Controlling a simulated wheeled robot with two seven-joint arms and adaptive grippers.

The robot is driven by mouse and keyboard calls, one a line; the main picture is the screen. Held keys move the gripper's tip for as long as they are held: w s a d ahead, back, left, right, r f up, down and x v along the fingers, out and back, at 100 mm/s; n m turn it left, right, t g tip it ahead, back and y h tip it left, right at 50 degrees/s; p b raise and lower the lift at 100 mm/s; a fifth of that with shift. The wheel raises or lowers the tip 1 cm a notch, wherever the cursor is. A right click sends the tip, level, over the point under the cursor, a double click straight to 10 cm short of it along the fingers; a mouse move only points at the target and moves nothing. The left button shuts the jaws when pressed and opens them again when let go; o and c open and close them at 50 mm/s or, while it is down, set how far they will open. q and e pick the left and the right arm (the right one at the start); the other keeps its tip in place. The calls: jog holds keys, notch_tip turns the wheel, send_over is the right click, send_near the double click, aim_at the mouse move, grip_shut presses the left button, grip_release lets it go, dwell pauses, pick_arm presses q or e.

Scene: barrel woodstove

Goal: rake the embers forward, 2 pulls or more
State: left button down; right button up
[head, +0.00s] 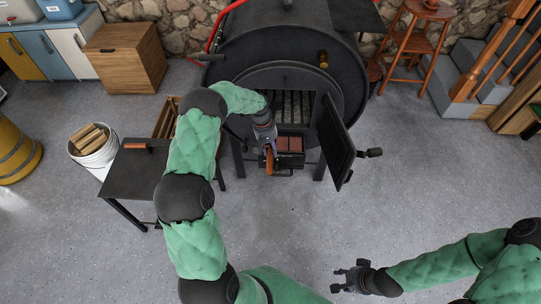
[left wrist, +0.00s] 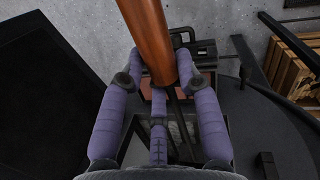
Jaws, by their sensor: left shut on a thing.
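My left gripper (head: 268,147) is at the open mouth of the black barrel stove (head: 240,60). It is shut on a brown wooden handle, likely the rake's (head: 269,163). In the left wrist view the purple fingers (left wrist: 157,85) close around this handle (left wrist: 148,35). The rake's head cannot be made out. Dark grate bars (head: 292,103) show inside the mouth, with reddish-brown blocks (head: 289,143) below at its front. I cannot make out glowing embers. My right gripper (head: 340,278) is open and empty over the floor at the lower right.
The stove door (head: 335,140) stands open to the right, its handle sticking out. A dark side table (head: 133,168) and a white bucket of wood (head: 92,145) are at the left. A wooden stool (head: 415,40) stands behind right. The floor in front is clear.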

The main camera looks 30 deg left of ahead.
pick_arm(q)
jog(key=shift+w+a+f+b, duration=0.1)
jog(key=shift+w+a+b, duration=1)
jog(key=shift+w, duration=1.1)
jog(key=shift+w+a+f+b, duration=0.1)
jog(key=shift+w+a+b, duration=1)
jog(key=shift+w, duration=1.05)
jog(key=shift+w+a+f+b, duration=0.1)
jog(key=shift+w+a+b, duration=0.6)
jog(key=shift+w+a, duration=1.1)
jog(key=x, duration=0.3)
jog(key=shift+s+d+f, duration=0.2)
jog(key=shift+d+f, duration=0.1)
jog(key=shift+s+d+p, duration=0.15)
jog(key=shift+s+p, duration=0.15)
jog(key=shift+p, duration=0.05)
jog(key=shift+s+d+r+p, duration=0.75)
jog(key=shift+s+p, duration=0.45)
jog(key=shift+p, duration=0.45)
jog(key=shift+s+d+r+p, duration=0.6)
jog(key=shift+s+r+p, duration=0.25)
jog(key=shift+s+p, duration=0.55)
jog(key=shift+s+d+r+p, duration=0.75)
jog(key=shift+s+p, duration=0.25)
jog(key=shift+p, duration=0.85)
